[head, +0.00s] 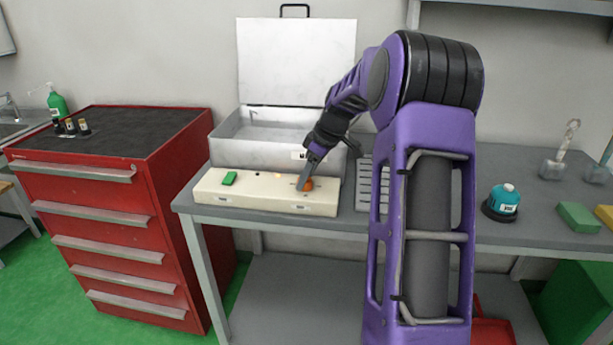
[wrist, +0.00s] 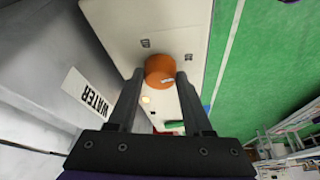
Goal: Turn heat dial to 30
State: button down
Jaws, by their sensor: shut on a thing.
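An orange round dial (head: 307,184) sits on the top face of a long cream control box (head: 262,187) on the grey bench. My gripper (head: 303,181) reaches down to the dial from above. In the wrist view my gripper (wrist: 160,82) has one finger on each side of the orange dial (wrist: 160,69), shut on it. A small pale mark shows on the dial, but I cannot read a setting. A green block or button (head: 229,178) is at the left end of the box. A small lit lamp (wrist: 145,100) shows beside the dial.
An open metal case (head: 262,130) stands behind the box, labelled WATER in the wrist view (wrist: 88,96). A slotted grey rack (head: 364,184) is just right of the box. A teal canister (head: 503,199) stands further right. A red drawer cabinet (head: 110,205) is at the left.

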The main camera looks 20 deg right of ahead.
jog(key=shift+f, duration=0.1)
jog(key=shift+c, duration=1.6)
grip_release()
jog(key=p+v, duration=0.2)
jog(key=v, duration=1.5)
jog(key=shift+r+p, duration=0.25)
jog(key=shift+p, duration=0.05)
